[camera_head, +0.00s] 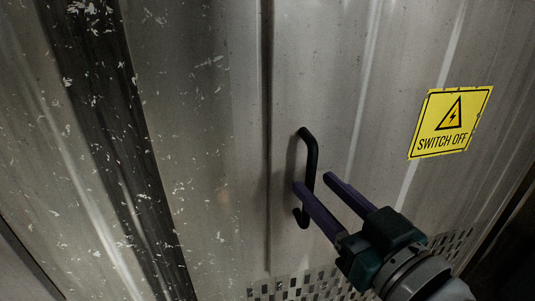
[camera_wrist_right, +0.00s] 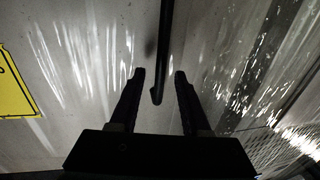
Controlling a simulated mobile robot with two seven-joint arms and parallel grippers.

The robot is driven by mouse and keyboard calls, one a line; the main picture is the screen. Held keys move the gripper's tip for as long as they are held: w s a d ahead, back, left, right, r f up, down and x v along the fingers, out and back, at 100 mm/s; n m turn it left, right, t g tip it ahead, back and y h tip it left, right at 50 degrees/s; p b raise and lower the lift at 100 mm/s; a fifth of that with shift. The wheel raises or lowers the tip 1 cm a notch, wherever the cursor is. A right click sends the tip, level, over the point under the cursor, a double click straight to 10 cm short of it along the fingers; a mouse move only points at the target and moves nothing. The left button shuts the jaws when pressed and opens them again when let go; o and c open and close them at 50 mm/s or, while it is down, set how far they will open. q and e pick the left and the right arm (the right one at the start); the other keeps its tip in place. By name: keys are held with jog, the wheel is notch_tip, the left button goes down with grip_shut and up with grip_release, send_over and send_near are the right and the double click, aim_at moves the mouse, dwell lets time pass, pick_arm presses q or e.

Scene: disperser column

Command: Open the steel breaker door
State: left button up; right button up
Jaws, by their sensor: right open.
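The steel breaker door (camera_head: 330,80) is a grey, streaked metal panel, and it looks shut along the dark vertical seam to the left of its handle. Its black bar handle (camera_head: 312,160) stands near that seam. My right gripper (camera_head: 312,180) comes in from the lower right with its jaws open at the handle's lower half. In the right wrist view the handle (camera_wrist_right: 165,50) runs down between the two open fingers (camera_wrist_right: 159,75), with a gap on each side. Whether a finger touches it I cannot tell. My left gripper is out of view.
A yellow "SWITCH OFF" warning sign (camera_head: 450,122) is on the door to the right. A worn metal panel (camera_head: 190,100) with a dark vertical strip (camera_head: 105,110) lies left of the seam. Vent slots (camera_head: 295,288) run along the bottom. The space before the door looks clear.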

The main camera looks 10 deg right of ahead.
aim_at(312, 182)
jog(key=shift+b+x, duration=0.35)
jog(key=shift+x, duration=1.25)
jog(key=shift+c, duration=0.4)
grip_shut()
